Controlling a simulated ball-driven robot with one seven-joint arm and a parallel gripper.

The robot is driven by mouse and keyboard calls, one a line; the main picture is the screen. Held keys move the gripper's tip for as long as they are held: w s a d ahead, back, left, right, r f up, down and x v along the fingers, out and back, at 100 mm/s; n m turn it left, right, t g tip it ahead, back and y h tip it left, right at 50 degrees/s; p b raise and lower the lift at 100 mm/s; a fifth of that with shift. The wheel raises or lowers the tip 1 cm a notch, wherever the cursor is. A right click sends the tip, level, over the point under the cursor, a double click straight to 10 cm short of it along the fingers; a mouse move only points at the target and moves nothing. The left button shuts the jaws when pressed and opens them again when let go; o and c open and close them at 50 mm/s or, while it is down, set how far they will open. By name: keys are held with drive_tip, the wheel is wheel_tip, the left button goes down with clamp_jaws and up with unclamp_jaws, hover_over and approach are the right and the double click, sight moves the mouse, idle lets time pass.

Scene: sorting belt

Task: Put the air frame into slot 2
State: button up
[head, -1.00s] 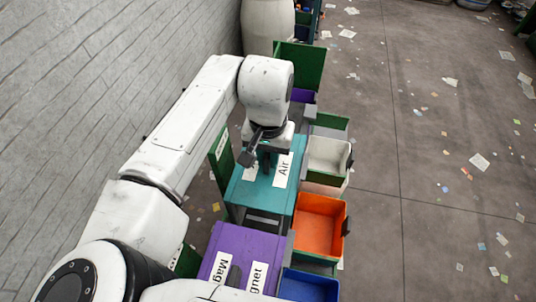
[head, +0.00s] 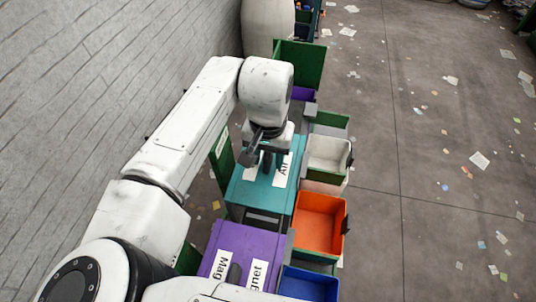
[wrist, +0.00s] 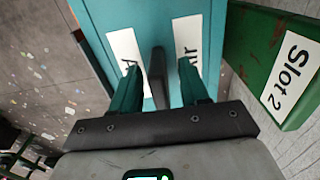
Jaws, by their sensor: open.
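The air frame (head: 262,193) is a teal box with white labels on top, one reading "Air"; it also fills the upper middle of the wrist view (wrist: 150,15). A dark upright handle (wrist: 157,75) stands on its top. My gripper (wrist: 159,88) is open over the frame, with one finger on each side of the handle and gaps on both sides. In the head view my gripper (head: 266,160) partly hides the handle and labels. Slot 2's green panel (wrist: 262,50), labelled "Slot 2", stands beside the frame; a labelled green panel (head: 220,160) shows left of it in the head view.
A purple box (head: 238,245) labelled "Magnet" stands nearer me. An orange bin (head: 318,222), a white bin (head: 328,153) and a blue bin (head: 307,284) line the right side. A grey wall (head: 110,80) is at left; the floor (head: 450,200) at right has scattered paper.

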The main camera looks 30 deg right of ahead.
wheel_tip(320, 180, up, 12)
drive_tip(key=shift+r+b, duration=0.1)
drive_tip(key=shift+b, duration=0.6)
drive_tip(key=s+d+f+n+t+h, duration=0.1)
drive_tip(key=d+f+t+h, duration=0.15)
drive_tip(key=d, duration=0.85)
drive_tip(key=d+f+n+t+h, duration=0.15)
drive_tip(key=d+h, duration=0.25)
drive_tip(key=d, duration=0.6)
drive_tip(key=s+a+f+n+g+y, duration=0.1)
drive_tip(key=s+a+f+n+y, duration=0.1)
drive_tip(key=s+a+f, duration=0.2)
drive_tip(key=s+a+f+n+g+y, duration=0.1)
drive_tip(key=s+a+f, duration=0.4)
drive_tip(key=s+f, duration=0.5)
drive_tip(key=s+a+f+n+g+y, duration=0.1)
drive_tip(key=s+a+f+n+y, duration=0.2)
drive_tip(key=s+f, duration=0.5)
drive_tip(key=shift+a+f, duration=0.6)
drive_tip(key=shift+a, duration=0.05)
